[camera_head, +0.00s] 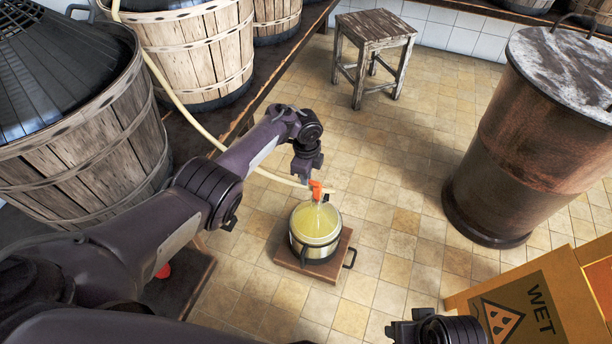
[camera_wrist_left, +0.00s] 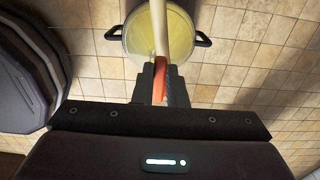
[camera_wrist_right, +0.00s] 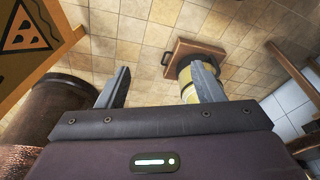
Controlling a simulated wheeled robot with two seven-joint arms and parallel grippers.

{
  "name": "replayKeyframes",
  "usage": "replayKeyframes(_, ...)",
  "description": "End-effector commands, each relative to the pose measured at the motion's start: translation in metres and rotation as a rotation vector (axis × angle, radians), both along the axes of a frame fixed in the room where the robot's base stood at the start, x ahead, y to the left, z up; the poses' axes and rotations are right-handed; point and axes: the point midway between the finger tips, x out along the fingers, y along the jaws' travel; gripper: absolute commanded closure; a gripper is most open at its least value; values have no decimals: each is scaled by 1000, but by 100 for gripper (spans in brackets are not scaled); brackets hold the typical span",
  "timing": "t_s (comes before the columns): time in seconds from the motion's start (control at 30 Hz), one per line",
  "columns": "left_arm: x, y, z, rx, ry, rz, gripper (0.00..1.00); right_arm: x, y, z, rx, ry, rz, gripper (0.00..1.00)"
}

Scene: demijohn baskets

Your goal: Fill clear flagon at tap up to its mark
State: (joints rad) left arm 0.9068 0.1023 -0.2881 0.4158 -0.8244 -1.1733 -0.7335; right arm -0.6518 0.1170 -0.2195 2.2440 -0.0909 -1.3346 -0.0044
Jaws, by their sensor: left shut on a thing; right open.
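An orange tap (camera_head: 316,186) at the end of a cream hose (camera_head: 175,100) is directly above the flagon's mouth. My left gripper (camera_head: 309,177) is shut on the orange tap; the tap also shows between its fingers in the left wrist view (camera_wrist_left: 158,88). My right gripper (camera_wrist_right: 160,88) is open and empty, to the right of and apart from the flagon.
A wooden-staved basket (camera_head: 85,165) with a dark demijohn stands at left, with others behind on a bench. Tiled floor between is clear.

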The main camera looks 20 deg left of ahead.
Motion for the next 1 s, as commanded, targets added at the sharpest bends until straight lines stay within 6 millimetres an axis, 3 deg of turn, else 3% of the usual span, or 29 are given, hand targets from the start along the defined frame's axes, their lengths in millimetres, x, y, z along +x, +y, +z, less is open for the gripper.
replayKeyframes(0.27, 0, 0, 0, 0, 0, -2, 100, 0, 0, 0, 0, -1, 0, 39)
replayKeyframes(0.3, 0, 0, 0, 0, 0, -2, 84, 0, 0, 0, 0, -1, 0, 39)
replayKeyframes(0.47, 0, 0, 0, 0, 0, -1, 65, 0, 0, 0, 0, -1, 0, 39)
replayKeyframes(0.77, 0, 0, 4, 0, -1, -1, 65, -1, 0, 2, -1, 3, -1, 39)
replayKeyframes(0.97, 1, 0, 36, 0, -3, -1, 65, -10, -19, 13, -52, 103, -38, 39)
replayKeyframes(1.0, 1, -1, 44, -1, -3, -2, 65, -10, -21, 6, -58, 118, -44, 39)
